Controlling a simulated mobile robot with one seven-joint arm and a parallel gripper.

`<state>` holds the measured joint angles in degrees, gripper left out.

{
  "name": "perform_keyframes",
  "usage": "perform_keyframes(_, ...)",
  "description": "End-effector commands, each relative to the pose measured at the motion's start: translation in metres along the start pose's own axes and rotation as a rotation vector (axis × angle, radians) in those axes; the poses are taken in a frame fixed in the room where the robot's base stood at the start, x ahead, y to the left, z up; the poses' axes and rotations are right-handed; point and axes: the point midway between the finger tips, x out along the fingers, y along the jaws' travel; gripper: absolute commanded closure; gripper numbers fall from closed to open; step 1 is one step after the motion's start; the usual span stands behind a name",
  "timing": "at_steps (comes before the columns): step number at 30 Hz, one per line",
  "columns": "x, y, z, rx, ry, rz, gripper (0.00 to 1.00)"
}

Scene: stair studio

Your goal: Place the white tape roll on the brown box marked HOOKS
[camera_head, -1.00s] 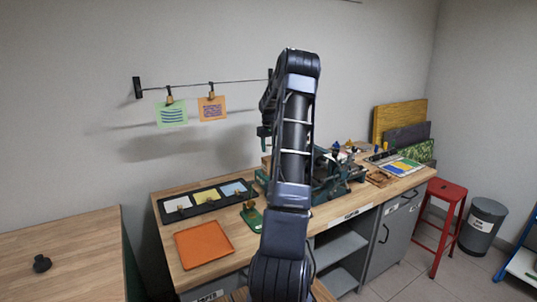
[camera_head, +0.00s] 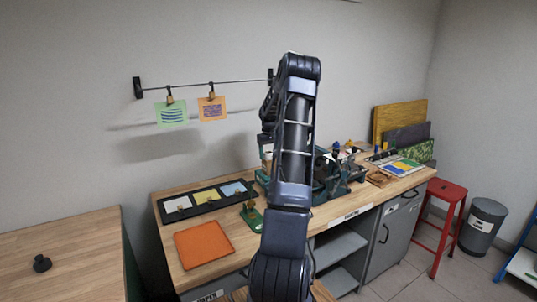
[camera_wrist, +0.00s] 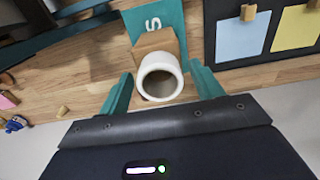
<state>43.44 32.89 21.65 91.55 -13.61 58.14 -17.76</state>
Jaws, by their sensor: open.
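The white tape roll (camera_wrist: 160,77) shows in the wrist view with its round opening facing the camera. It lies between the two teal fingers of my open gripper (camera_wrist: 162,92), with a gap visible on each side. A light brown box (camera_wrist: 157,42) shows right behind and partly under the roll; I cannot read any HOOKS marking on it, and cannot tell whether the roll rests on it.
A black tray (camera_head: 208,203) with coloured cards and an orange tray (camera_head: 203,244) lie on the bench to the left. Green machinery (camera_head: 335,175) stands right of my arm. A red stool (camera_head: 440,215) stands farther right.

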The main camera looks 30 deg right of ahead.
Motion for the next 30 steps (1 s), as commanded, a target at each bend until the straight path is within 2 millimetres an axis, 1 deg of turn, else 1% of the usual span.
perform_keyframes(5,-0.005,0.0,0.0,0.0,0.001,0.001,0.35)
perform_keyframes(8,-0.017,0.0,-0.001,0.0,0.002,0.002,0.35)
perform_keyframes(15,-0.054,0.0,-0.001,0.0,0.002,0.002,0.35)
perform_keyframes(19,-0.069,0.0,0.0,0.0,0.001,0.002,0.35)
perform_keyframes(24,-0.077,0.0,0.0,-0.001,0.0,0.0,0.35)
perform_keyframes(30,-0.078,0.0,0.0,0.0,0.0,0.0,0.35)
